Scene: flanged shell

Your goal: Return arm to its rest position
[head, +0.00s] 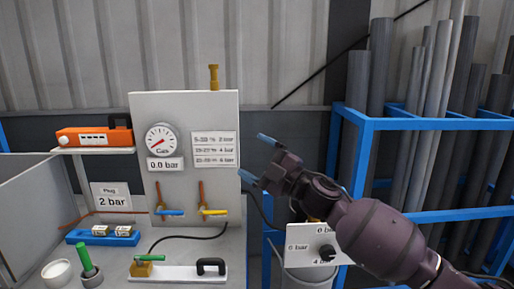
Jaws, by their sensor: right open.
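My right arm (388,238) comes in from the lower right and reaches up and left. Its dark purple gripper (256,158) has two blue-tipped fingers spread apart, with nothing between them. In the picture the gripper lies just right of the grey panel (186,109), which carries a round gauge (161,140). I cannot tell how far in front of the panel the fingers are. My left arm and gripper are out of view.
A white dial plate (299,246) on a grey cylinder (307,277) is partly hidden by my right arm. A blue rack (372,124) of grey pipes stands behind it. The bench at left holds a black-handled clamp (211,266), a blue tray (88,237) and a green-handled tool (86,259).

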